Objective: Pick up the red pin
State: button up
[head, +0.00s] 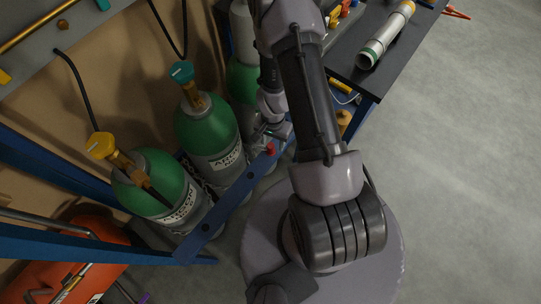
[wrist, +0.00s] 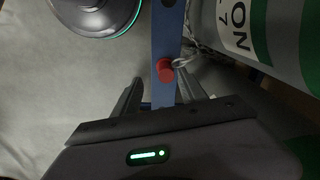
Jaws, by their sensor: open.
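The red pin (wrist: 165,71) is a short red cylinder on the blue bar (wrist: 166,30), close to a chain in the wrist view. In the head view the red pin (head: 270,149) shows as a small red spot beside my gripper (head: 277,133), partly hidden. My gripper (wrist: 161,88) is open in the wrist view, with one finger on each side of the bar. The pin appears just beyond the fingertips, roughly between them in the picture. Nothing is held. I cannot tell whether the fingers touch the bar.
Green and grey gas cylinders (head: 207,128) stand behind the blue bar, one close at the right of the wrist view (wrist: 262,38). A chain (wrist: 182,62) hangs by the pin. A dark workbench (head: 385,50) is at upper right. Grey floor (head: 460,150) at right is clear.

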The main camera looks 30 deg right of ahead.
aim_at(270, 146)
jog(key=f+b, duration=0.1)
jog(key=f, duration=0.1)
jog(key=f+b, duration=0.1)
jog(key=f, duration=0.1)
jog(key=w+f+b, duration=0.1)
jog(key=f, duration=0.1)
jog(key=shift+a+f+b, duration=0.15)
jog(key=shift+b, duration=0.15)
jog(key=shift+r, duration=0.25)
jog(key=shift+c, duration=0.4)
grip_shut()
